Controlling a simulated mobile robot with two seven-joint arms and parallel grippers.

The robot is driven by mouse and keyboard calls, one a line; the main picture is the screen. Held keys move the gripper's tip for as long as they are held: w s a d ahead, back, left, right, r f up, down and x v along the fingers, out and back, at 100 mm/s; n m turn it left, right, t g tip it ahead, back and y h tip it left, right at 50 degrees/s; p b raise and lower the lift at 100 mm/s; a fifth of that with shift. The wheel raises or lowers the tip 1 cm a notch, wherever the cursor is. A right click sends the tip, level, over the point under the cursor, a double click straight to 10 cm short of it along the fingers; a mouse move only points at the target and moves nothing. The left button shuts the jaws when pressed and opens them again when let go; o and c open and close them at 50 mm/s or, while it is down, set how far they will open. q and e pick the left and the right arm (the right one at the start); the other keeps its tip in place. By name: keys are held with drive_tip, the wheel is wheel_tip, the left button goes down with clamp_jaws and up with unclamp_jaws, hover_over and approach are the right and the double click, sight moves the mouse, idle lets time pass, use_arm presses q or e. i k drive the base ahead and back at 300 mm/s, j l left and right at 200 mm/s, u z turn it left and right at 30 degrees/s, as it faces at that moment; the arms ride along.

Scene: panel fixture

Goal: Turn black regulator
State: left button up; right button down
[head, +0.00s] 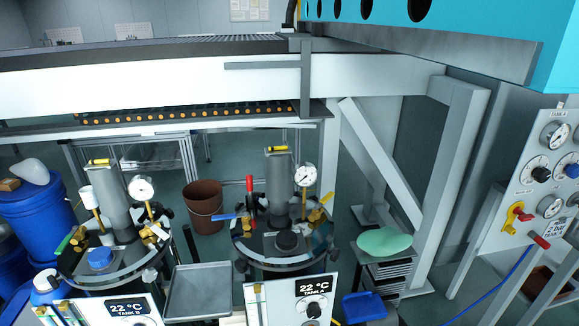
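A white panel (524,205) on the right carries several round dials. A black knob (541,174) sits on one of its dials, with a blue knob (572,171) on the dial beside it. Another black knob (313,310) is on the front panel labelled TANK A, under a 22 °C display. A black round cap (287,240) sits on the lid of that tank. I cannot tell from the picture which black part is the regulator. Neither of my grippers is in view.
Tank B (112,255) stands at the left with a blue cap. A grey tray (197,291) lies between the tanks. A red-handled yellow valve (517,214) is on the right panel. A blue hose (490,288), white frame beams and a green disc on a stack (385,245) are nearby.

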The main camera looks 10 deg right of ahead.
sight(541, 175)
drive_tip(key=z, duration=1.8)
drive_tip(key=i, duration=0.3)
drive_tip(key=l+z, duration=0.05)
